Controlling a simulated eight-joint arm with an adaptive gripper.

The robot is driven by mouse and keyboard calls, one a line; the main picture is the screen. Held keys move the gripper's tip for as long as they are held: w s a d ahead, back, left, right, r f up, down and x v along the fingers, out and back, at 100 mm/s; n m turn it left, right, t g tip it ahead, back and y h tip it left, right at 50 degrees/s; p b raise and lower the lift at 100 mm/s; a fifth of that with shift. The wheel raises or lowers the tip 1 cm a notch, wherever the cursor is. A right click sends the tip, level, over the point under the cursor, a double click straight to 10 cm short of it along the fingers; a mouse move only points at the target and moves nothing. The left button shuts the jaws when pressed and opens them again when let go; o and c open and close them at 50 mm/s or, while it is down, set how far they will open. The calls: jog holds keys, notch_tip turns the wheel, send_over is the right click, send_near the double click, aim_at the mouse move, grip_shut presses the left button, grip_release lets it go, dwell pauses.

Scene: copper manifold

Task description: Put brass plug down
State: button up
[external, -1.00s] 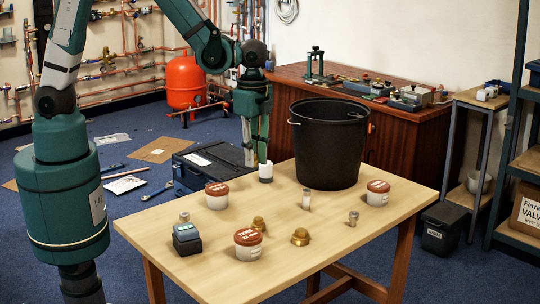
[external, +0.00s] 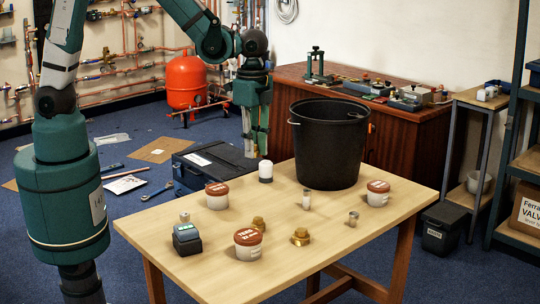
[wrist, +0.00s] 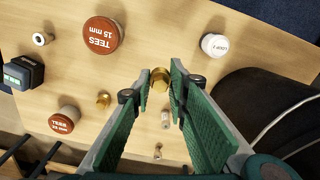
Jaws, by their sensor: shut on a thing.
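My gripper (wrist: 161,84) is shut on a small brass plug (wrist: 160,76), which sits between the fingertips in the wrist view. In the external view my gripper (external: 255,150) is raised over the far left side of the table, beside the white cylinder (external: 265,172); the held plug is hard to make out there. Two other brass fittings stand on the table (external: 340,220): one (external: 258,224) beside the front tub and one (external: 300,237) to its right. One brass fitting also shows in the wrist view (wrist: 103,100), left of the fingers.
A tall black bucket (external: 330,145) stands at the back, right of my gripper. Brown-lidded tubs stand at left (external: 217,196), front (external: 248,244) and right (external: 378,194). Small steel fittings (external: 307,199) (external: 353,218) and a dark block (external: 186,239) are also on the table. Bare wood lies between them.

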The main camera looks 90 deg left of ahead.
notch_tip(320, 180, up, 16)
jog(key=w+a+p, duration=0.1)
jog(key=w+a, duration=0.6)
jog(key=w, duration=0.4)
jog(key=w+a, duration=0.6)
jog(key=w, duration=0.5)
notch_tip(320, 180, down, 18)
jog(key=shift+a, duration=0.1)
dwell(0.3)
jog(key=shift+f, duration=3.1)
jog(key=shift+f+b, duration=0.1)
jog(key=shift+b, duration=0.2)
jog(key=shift+f, duration=1.75)
jog(key=shift+f+b, duration=0.15)
jog(key=shift+b, duration=0.25)
